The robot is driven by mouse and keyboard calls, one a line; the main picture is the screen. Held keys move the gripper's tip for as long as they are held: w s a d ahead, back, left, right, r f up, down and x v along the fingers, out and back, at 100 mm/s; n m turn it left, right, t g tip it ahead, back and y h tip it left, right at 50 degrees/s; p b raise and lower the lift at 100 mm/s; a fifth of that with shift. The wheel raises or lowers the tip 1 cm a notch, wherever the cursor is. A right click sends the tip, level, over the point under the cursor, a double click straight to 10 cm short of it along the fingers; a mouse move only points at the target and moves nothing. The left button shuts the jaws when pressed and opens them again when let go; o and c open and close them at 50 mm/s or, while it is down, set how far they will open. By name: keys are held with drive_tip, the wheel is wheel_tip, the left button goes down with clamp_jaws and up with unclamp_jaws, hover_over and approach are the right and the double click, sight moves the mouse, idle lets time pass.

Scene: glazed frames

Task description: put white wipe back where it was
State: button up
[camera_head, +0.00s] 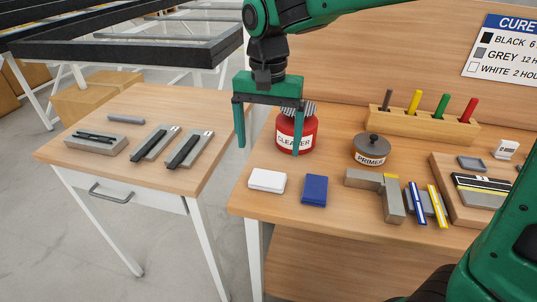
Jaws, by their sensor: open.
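The white wipe (267,180) is a folded flat pad lying at the front left corner of the right-hand bench, next to a blue wipe (314,190). My gripper (268,148) is green with its two fingers spread wide. It hangs above and behind the white wipe, with the left finger near the gap between the tables and the right finger in front of the red cleaner can (297,129). Whether the right finger touches the can cannot be told.
A grey primer tin (370,151), grey blocks (376,182) and a wooden rack of coloured sticks (421,122) stand on the bench (340,215). A left table (150,101) holds grey blocks with black strips. Bare wood shows along the bench's front.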

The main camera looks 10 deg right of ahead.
drive_tip(key=d+r, duration=0.1)
drive_tip(key=d, duration=1.1)
drive_tip(key=s+d+f, duration=0.1)
drive_tip(key=s+d, duration=0.3)
drive_tip(key=d, duration=0.2)
drive_tip(key=s+d+f+m, duration=0.1)
drive_tip(key=s+d, duration=0.4)
drive_tip(key=d, duration=0.2)
drive_tip(key=s+d+f+m, duration=0.1)
drive_tip(key=s+d+f, duration=0.1)
drive_tip(key=s+d, duration=0.2)
drive_tip(key=shift+s+d+f, duration=0.1)
drive_tip(key=shift+s+d, duration=0.05)
drive_tip(key=shift+d, duration=0.45)
drive_tip(key=shift+s+d, duration=0.1)
drive_tip(key=shift+d, duration=0.5)
drive_tip(key=s+d+f, duration=0.1)
drive_tip(key=s, duration=0.1)
drive_tip(key=s+d+f, duration=0.1)
drive_tip(key=s, duration=0.2)
drive_tip(key=s+d+f, duration=0.1)
drive_tip(key=s, duration=0.2)
drive_tip(key=shift+d+f, duration=0.15)
drive_tip(key=shift+d, duration=0.25)
drive_tip(key=shift+w+f, duration=0.3)
drive_tip(key=shift+w, duration=0.5)
drive_tip(key=shift+s+r, duration=0.1)
